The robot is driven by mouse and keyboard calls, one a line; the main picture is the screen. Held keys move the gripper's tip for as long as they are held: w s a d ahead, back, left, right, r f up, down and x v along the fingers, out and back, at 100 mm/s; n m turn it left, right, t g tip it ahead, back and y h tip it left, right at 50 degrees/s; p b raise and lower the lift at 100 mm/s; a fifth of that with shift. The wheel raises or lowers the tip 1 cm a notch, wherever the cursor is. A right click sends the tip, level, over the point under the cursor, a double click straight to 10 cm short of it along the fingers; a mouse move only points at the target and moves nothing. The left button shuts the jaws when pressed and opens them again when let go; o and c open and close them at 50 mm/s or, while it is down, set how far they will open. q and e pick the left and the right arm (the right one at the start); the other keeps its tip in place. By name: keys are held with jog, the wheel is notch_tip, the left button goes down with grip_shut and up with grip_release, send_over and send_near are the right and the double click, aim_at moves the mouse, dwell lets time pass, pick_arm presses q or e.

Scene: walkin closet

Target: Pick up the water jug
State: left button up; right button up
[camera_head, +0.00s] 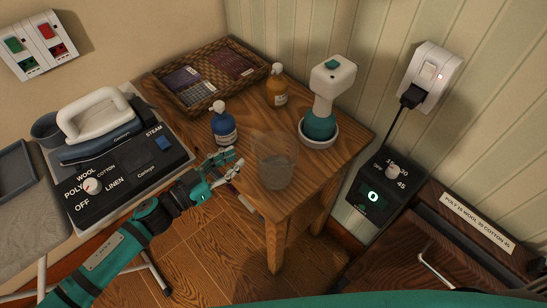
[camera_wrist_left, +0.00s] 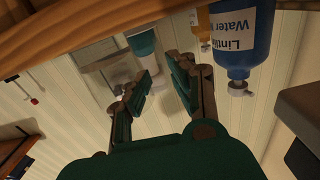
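The water jug (camera_head: 275,162) is a clear, see-through vessel with some water in its lower part. It stands upright near the front edge of the small wooden table (camera_head: 308,176). My left gripper (camera_head: 237,162) is just left of the jug, at the table's left edge, with its fingers pointing toward it. The fingers are apart with nothing between them. In the left wrist view, which looks upside down, the gripper (camera_wrist_left: 163,80) is open, and the clear jug (camera_wrist_left: 112,72) shows beyond the left-hand finger, partly hidden. My right gripper is not in view.
A blue bottle (camera_head: 223,124) stands close behind the left gripper. An amber bottle (camera_head: 277,86), a white-and-teal device (camera_head: 320,118) and a woven tray (camera_head: 196,104) are farther back. An iron (camera_head: 97,120) sits on a control panel at left. A timer box (camera_head: 376,199) is at right.

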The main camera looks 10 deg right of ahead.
aim_at(272, 159)
pick_arm(q)
jog(key=p+x, duration=0.1)
jog(key=x, duration=0.6)
jog(key=shift+w+d+r, duration=0.1)
jog(key=shift+w+d, duration=0.05)
jog(key=shift+w, duration=0.15)
grip_shut()
